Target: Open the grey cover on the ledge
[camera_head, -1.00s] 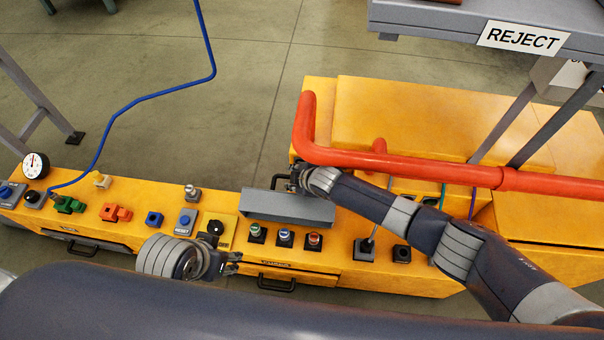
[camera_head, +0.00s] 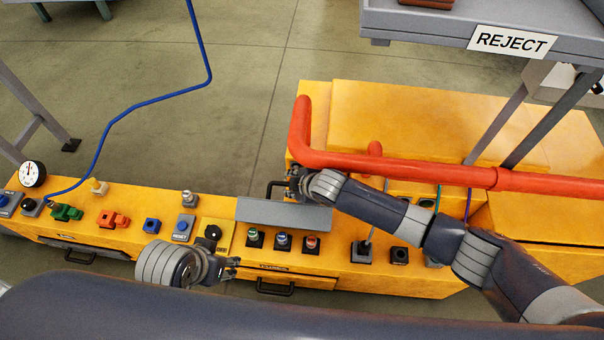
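The grey cover (camera_head: 284,214) is a long plate on the yellow ledge (camera_head: 330,262), behind the green, blue and red buttons. Its face looks tilted; I cannot tell its exact angle. My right gripper (camera_head: 292,183) is at the far side of the cover, near its right half. Its fingers are small and partly hidden, so I cannot tell whether they touch the cover or how wide they stand. My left gripper (camera_head: 234,268) hangs at the ledge's front edge, left of and nearer than the cover, with its fingers apart and empty.
An orange pipe (camera_head: 400,165) runs close above and behind my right forearm. The button row (camera_head: 282,241) stands in front of the cover, with a black rotary knob (camera_head: 213,232) to its left. A drawer handle (camera_head: 275,289) sticks out in front.

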